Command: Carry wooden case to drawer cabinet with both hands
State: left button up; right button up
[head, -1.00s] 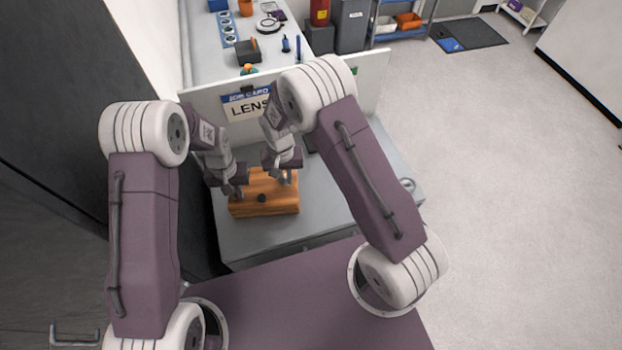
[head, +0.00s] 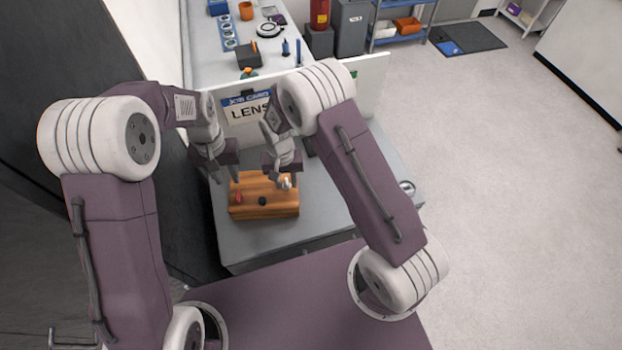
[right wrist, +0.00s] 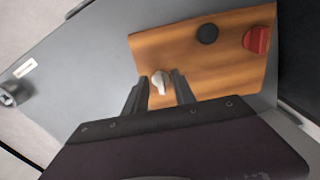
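The wooden case (head: 265,211) lies flat on a grey worktop, with a red knob (head: 238,198) at its left end, a black round knob (head: 262,201) near its front middle and a pale knob (head: 286,183) at its right. The wooden case (right wrist: 205,58) also shows in the right wrist view. My right gripper (right wrist: 160,92) is open, its fingers on either side of the pale knob (right wrist: 160,80) with gaps visible. My left gripper (head: 223,178) is open and empty, up and left of the case, clear of the red knob. I cannot tell which furniture is the drawer cabinet.
The grey worktop (head: 335,205) has free room right of the case. A white panel with a "LENS" job card (head: 246,108) stands behind it. A dark wall (head: 110,70) is close on the left. Open floor (head: 500,180) lies to the right.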

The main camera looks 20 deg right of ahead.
jog(key=shift+w, duration=0.1)
jog(key=shift+r, duration=0.25)
pick_arm(q)
jog(key=shift+w+r, duration=0.1)
jog(key=shift+r, duration=0.15)
pick_arm(e)
notch_tip(320, 180, up, 12)
jog(key=shift+f, duration=0.25)
